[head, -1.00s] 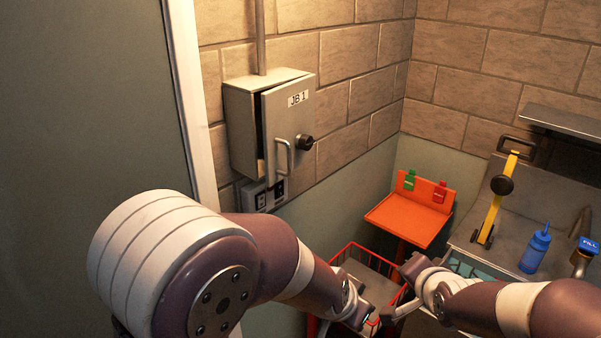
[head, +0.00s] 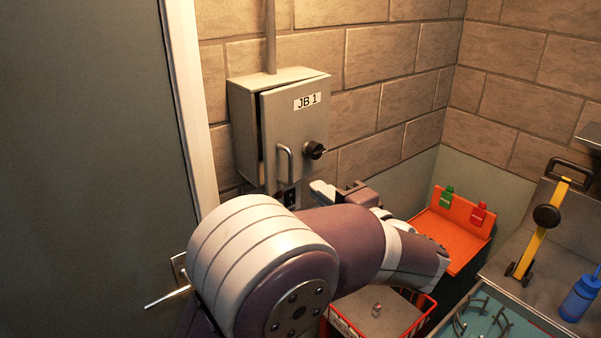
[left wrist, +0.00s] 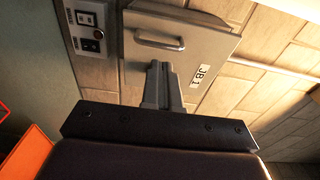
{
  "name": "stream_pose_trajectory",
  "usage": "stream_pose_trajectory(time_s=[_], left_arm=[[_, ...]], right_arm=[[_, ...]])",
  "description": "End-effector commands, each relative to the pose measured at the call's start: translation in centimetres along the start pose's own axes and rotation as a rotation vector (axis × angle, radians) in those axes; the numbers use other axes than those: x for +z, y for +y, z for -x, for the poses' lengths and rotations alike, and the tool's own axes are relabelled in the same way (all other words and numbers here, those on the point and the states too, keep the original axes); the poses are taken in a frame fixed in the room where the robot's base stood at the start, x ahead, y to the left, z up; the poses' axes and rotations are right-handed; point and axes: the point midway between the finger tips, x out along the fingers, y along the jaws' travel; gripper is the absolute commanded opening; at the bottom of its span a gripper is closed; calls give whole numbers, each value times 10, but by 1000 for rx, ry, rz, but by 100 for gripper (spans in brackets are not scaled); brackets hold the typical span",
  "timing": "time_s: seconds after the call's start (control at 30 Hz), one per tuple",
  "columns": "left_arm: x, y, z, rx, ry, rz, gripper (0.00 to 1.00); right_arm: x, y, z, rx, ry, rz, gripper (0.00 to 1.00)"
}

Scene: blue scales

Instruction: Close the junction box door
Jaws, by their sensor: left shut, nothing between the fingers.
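The grey junction box (head: 242,125) hangs on the brick wall in the head view. Its door (head: 290,125), labelled JB 1, stands slightly ajar, with a dark gap along its left edge. The door carries a bar handle (head: 287,158) and a black knob (head: 315,150). My right gripper is out of view.
A switch panel (head: 287,198) is under the box. A bench with a yellow tool (head: 535,240) and blue bottle (head: 580,298) is farther right. A door frame (head: 190,100) is at left.

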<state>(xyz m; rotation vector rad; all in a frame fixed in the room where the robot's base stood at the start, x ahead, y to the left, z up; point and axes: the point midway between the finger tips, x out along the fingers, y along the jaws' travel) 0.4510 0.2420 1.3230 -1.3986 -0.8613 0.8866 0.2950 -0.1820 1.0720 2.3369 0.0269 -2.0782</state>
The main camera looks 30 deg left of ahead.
Motion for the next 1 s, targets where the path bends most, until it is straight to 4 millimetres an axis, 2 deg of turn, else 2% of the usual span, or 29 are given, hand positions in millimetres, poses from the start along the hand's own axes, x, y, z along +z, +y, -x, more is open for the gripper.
stream_pose_trajectory(time_s=[0.1,0.33,0.5,0.8,0.87,1.0], left_arm=[[1,-2,-26,0,-4,0,0],[0,-1,-62,1,0,-1,0],[0,0,-71,1,1,1,0],[0,0,-72,0,3,1,0],[2,-4,-74,-1,13,-1,0],[11,-10,-88,0,82,-5,0]], right_arm=[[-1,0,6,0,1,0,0],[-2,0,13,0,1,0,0],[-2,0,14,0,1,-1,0],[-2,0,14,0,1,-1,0],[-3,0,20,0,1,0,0],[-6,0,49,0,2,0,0]])
